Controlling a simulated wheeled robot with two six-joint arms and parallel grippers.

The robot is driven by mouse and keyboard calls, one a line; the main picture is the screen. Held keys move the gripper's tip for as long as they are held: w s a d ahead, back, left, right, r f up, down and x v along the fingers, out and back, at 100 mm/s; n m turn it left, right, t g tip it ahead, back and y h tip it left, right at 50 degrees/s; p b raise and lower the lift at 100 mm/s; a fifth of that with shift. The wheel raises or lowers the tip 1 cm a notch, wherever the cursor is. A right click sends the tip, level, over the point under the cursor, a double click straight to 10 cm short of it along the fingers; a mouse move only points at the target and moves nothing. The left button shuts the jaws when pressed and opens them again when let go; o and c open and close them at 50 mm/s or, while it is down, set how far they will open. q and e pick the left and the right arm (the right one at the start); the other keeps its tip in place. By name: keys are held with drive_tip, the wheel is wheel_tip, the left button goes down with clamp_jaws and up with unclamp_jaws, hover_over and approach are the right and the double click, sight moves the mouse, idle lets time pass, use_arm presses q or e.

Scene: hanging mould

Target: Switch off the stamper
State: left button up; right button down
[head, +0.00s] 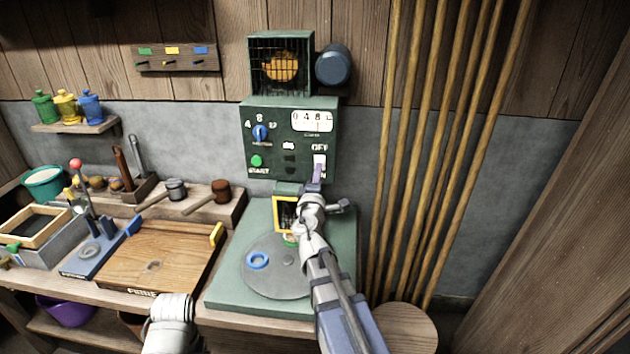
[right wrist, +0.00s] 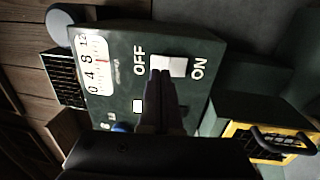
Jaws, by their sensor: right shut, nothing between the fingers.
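The stamper is a dark green machine (head: 275,115) on the back wall, with a gauge, a dial and a green START button (head: 257,160). Its white switch (head: 320,160) sits at the panel's lower right, between the words OFF and ON. It also shows in the right wrist view (right wrist: 175,66). My right gripper (head: 318,170) is shut and empty, its purple fingertips right at the switch. In the right wrist view the fingertips (right wrist: 160,76) overlap the switch's OFF-side edge; I cannot tell if they touch or which way it is tipped. My left gripper is out of view.
Below the panel is a green base with a grey turntable (head: 265,280) bearing a blue ring (head: 257,260). Wooden poles (head: 440,150) stand at the right. A wooden board (head: 150,262) and lever press (head: 90,235) are at the left.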

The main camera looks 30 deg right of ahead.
drive_tip(key=shift+x, duration=1.35)
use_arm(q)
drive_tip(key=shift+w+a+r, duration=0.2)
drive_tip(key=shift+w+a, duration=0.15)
use_arm(e)
drive_tip(key=shift+r, duration=0.1)
